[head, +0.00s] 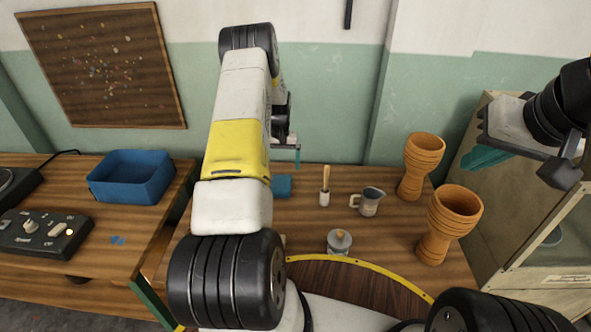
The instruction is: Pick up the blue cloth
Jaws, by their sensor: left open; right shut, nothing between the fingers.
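A folded-looking blue piece (281,186), which appears to be the blue cloth, lies at the back left of the wooden table, partly hidden behind my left arm. My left gripper (297,156) is open above and just behind it, apart from it as far as I can see; one teal finger shows and the rest is hidden by the arm. My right gripper (484,158) is shut and empty, raised at the right in front of the cabinet.
A brush (325,186), a metal jug (368,201) and a lidded jar (339,242) stand mid-table. A blue bin (131,177), small blue scraps (117,240) and a control box (42,234) are on the left table.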

